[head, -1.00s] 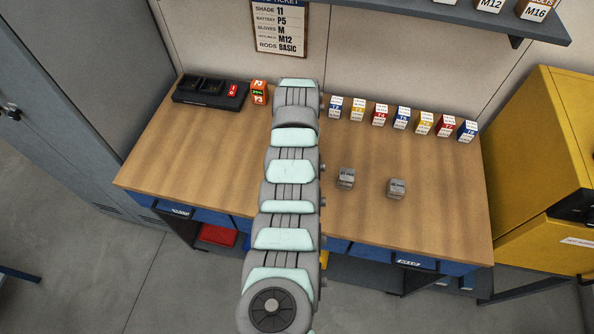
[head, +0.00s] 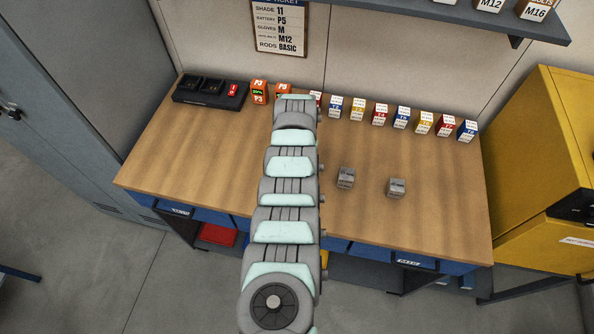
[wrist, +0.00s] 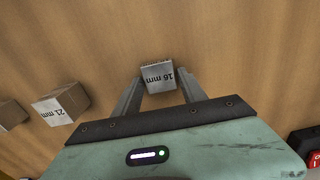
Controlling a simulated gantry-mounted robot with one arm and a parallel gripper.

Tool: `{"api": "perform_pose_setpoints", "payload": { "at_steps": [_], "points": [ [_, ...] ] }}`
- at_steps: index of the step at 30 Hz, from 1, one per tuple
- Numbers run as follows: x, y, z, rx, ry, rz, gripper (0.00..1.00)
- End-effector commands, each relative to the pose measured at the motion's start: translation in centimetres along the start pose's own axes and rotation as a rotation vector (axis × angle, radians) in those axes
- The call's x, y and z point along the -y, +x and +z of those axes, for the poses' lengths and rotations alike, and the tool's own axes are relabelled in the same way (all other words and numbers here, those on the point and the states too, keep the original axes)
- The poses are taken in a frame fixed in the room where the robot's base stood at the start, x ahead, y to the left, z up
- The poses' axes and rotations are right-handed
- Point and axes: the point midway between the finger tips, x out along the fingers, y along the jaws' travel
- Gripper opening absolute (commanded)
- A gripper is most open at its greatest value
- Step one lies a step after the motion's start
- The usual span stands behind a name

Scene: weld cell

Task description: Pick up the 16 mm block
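The 16 mm block (wrist: 158,77) is a grey metal cube with its label upside down in the wrist view. It sits on the wooden tabletop. My gripper (wrist: 160,80) is open, with one finger on each side of the block's near part. I cannot tell whether either finger touches it. In the head view my arm covers both the gripper and this block.
The 21 mm block (wrist: 61,103) lies left of my gripper, with another block (wrist: 11,115) beyond it. In the head view, a charger (head: 210,92), orange batteries (head: 259,92) and a row of small labelled boxes (head: 401,117) line the bench's back.

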Motion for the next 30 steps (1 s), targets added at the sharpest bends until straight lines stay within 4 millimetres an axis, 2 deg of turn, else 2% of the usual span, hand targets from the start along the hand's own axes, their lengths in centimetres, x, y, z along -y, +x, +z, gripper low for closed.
{"api": "perform_pose_setpoints", "payload": {
  "at_steps": [2,17,30],
  "points": [
    [0.00,0.00,0.00,0.000,0.000,0.000,0.42],
    [0.01,0.00,0.01,0.000,0.000,0.000,0.01],
    [0.01,-0.36,0.02,0.001,0.000,0.000,0.00]
  ]
}}
